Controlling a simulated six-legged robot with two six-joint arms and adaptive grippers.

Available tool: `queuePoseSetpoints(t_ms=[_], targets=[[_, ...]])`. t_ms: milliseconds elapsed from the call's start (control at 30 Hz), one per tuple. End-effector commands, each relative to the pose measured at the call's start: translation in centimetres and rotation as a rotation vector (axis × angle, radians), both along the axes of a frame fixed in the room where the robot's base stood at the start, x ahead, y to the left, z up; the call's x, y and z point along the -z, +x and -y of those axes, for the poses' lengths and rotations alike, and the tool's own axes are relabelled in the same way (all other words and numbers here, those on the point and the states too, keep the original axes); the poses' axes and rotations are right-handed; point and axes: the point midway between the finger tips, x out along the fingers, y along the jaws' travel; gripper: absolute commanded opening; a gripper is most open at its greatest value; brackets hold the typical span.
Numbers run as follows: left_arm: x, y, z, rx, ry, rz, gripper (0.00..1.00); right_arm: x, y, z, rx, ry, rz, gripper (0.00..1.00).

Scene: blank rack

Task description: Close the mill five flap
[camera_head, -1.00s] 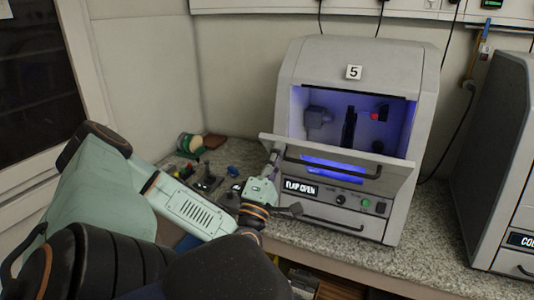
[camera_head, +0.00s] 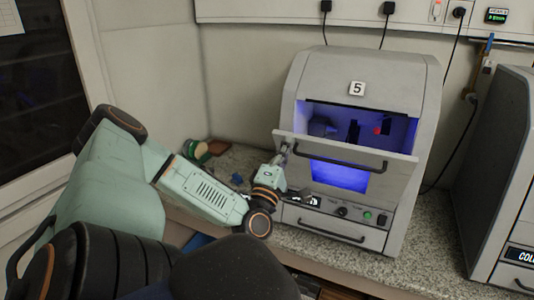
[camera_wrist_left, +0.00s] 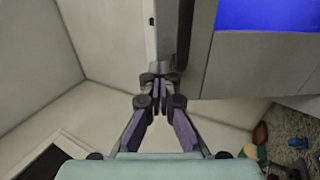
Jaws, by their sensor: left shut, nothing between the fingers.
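The grey mill marked 5 (camera_head: 357,88) stands on the counter with its front flap (camera_head: 290,150) part open. The flap leans outward, its dark bar handle (camera_head: 335,153) near the top edge, and the lit opening shows above it. My right gripper is not in view.
A second grey machine (camera_head: 500,170) stands to the right. Small items, including green and brown ones (camera_head: 203,150), lie on the speckled counter left of the mill. A row of controls (camera_head: 343,211) sits under the flap. Cables hang behind.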

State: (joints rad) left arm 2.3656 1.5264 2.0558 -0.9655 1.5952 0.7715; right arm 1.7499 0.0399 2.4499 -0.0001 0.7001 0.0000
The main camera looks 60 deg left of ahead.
Motion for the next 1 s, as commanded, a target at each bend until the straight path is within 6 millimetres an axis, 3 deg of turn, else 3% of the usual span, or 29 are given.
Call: queuePoseSetpoints(t_ms=[167, 367, 600, 1000], targets=[[-2.0, 2.7, -1.3, 0.007, 0.016, 0.002, 0.00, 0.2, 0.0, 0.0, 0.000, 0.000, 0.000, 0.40], [-3.7, 6.6, -3.7, 0.006, 0.012, -0.005, 0.00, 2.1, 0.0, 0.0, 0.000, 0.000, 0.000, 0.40], [-5.1, 10.3, -6.0, 0.006, -0.060, -0.125, 0.00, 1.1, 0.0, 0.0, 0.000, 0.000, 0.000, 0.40], [-5.1, 13.1, -7.9, 0.006, -0.133, -0.231, 0.00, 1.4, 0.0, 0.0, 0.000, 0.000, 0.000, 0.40]])
